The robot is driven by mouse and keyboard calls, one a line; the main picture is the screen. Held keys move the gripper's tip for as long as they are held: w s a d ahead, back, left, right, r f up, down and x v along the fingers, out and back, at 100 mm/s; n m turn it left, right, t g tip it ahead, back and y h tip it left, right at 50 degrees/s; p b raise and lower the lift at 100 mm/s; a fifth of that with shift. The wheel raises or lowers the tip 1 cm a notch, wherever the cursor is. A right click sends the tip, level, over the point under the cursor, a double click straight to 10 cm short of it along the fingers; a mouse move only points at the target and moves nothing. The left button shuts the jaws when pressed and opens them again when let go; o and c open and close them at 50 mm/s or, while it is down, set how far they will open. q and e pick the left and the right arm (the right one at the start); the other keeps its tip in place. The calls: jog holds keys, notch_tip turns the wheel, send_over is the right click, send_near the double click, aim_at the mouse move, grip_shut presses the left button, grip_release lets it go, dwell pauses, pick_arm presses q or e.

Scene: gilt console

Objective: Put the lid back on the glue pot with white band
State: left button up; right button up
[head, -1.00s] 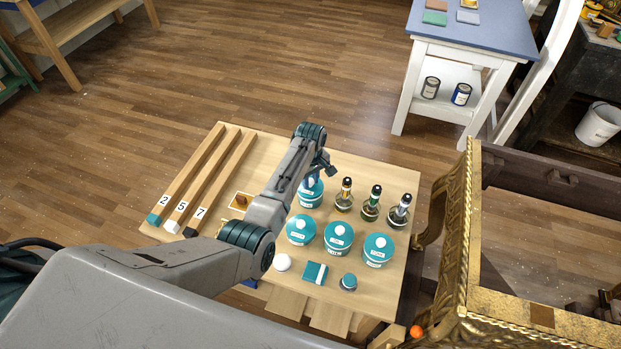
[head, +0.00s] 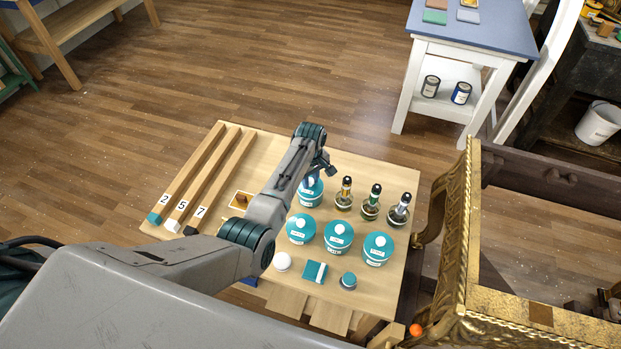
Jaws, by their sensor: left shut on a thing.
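My left gripper (head: 327,171) is small in view, pointing down over the back teal glue pot (head: 313,196). It is shut on what appears to be the lid, mostly hidden by the gripper and wrist. The back pot is partly covered by my arm, so its band and rim cannot be made out. Three other teal pots with pale knobs and white labels stand in front: left (head: 300,236), middle (head: 338,244) and right (head: 378,256). Their lettering is too small to read. My right gripper is not in view.
Numbered wooden bars (head: 200,185) lie left. A gilt console (head: 462,250) stands right.

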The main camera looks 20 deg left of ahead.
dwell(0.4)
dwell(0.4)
pick_arm(q)
jog(key=o, duration=1)
jog(key=shift+o, duration=0.6)
jog(key=o, duration=0.4)
